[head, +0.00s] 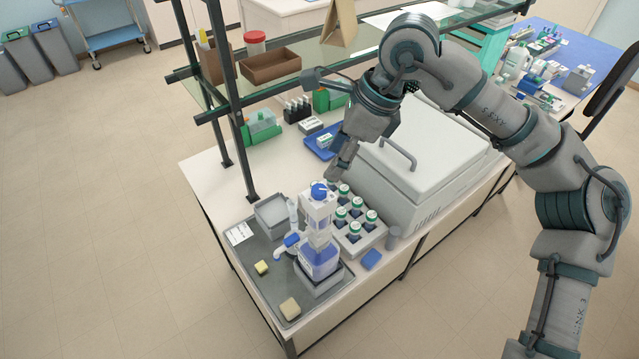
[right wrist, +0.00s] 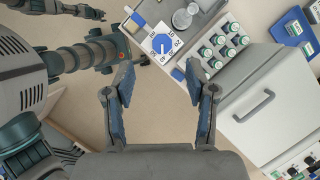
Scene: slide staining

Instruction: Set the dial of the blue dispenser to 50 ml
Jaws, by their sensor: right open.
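The blue dispenser (head: 319,258) stands upright on the grey tray, with a white upper body and a blue-labelled bottle. Its round blue dial (head: 319,191) is on top. In the right wrist view the dial (right wrist: 162,44) has a white pointer mark and a ring of numbers on a white face; the exact setting is too small to read surely. My right gripper (head: 338,176) is above and slightly behind the dispenser in the head view. In the right wrist view its open fingers (right wrist: 160,68) are spread either side of the dial's line, empty and apart from it. My left gripper is not clearly seen.
A grey rack (head: 356,243) of green-capped bottles stands right beside the dispenser. A large grey lidded box (head: 430,150) is behind to the right. The grey tray (head: 262,292) also holds small yellow blocks. A glass shelf (head: 345,58) on dark posts rises behind.

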